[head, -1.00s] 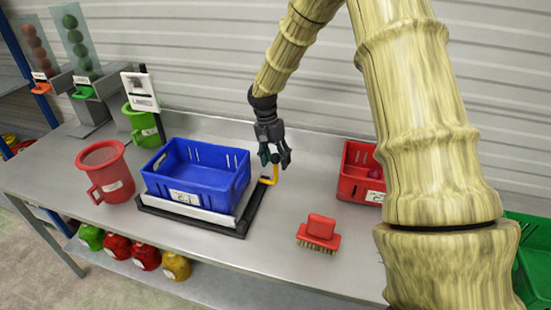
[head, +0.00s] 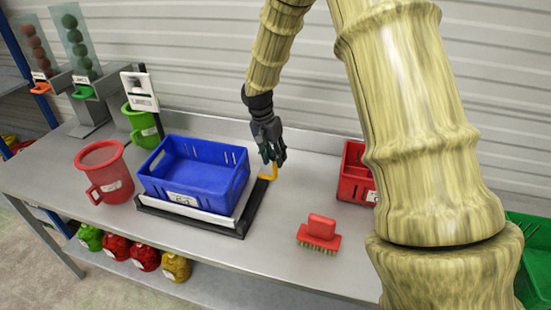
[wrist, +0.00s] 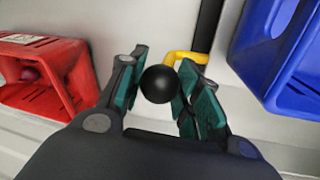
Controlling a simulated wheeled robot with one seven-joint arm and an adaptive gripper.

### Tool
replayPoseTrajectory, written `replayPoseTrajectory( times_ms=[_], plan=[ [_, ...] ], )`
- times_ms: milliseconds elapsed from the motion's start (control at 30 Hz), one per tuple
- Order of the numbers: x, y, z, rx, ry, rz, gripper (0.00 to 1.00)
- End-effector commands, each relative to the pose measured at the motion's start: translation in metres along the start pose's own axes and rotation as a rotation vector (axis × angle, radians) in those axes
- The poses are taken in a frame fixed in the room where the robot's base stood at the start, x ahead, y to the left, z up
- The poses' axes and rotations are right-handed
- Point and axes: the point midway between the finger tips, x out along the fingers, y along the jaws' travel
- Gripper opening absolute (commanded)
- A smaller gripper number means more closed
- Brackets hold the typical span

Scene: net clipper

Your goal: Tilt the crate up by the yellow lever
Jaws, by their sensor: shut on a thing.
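The blue crate (head: 190,188) sits on a white plate over the black frame (head: 245,212) of a tilting stand. It looks tipped slightly toward the table's front edge. The yellow lever (head: 267,176) rises at the right back end of the frame. It also shows in the wrist view (wrist: 188,56), with its black ball knob (wrist: 159,84) between my gripper's green-padded fingers. My gripper (head: 272,158) is shut on the knob, just right of the crate. In the head view the fingers mostly hide the knob.
A red brush (head: 319,232) lies to the right front. A red crate (head: 355,177) stands at the back right, partly behind my arm. A red jug (head: 104,172) is left of the stand. The table between lever and brush is clear.

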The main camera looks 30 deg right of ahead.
Motion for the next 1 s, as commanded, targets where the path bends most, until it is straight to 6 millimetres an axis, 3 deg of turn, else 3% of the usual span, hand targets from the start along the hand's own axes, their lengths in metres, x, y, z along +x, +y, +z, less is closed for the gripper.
replayPoseTrajectory(
  times_ms=[633,1000],
  plan=[
    [-0.043,0.014,0.029,0.024,0.115,-0.024,0.0],
    [-0.046,0.016,0.034,0.024,0.113,-0.024,0.0]
  ],
)
